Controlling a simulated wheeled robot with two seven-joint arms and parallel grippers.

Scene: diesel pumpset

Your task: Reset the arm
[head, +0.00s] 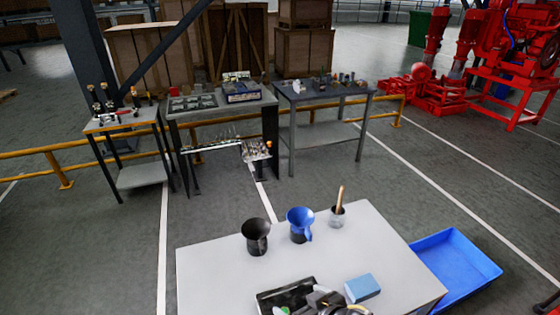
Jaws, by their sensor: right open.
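My right gripper (334,300) shows only in part at the bottom edge of the head view, over the near side of the grey table (215,275). Its jaws are open, and I see nothing held between them. It overlaps the right end of a black tray (290,291), which has a small green item at its near edge. The rest of my right arm is below the picture. My left gripper is not in view.
A black jug (256,237), a blue jug (300,224), a cup with a wooden-handled tool (337,215) and a blue block (362,288) stand on the table. A blue bin (455,268) lies to its right. Workbenches and a yellow rail (398,108) stand behind.

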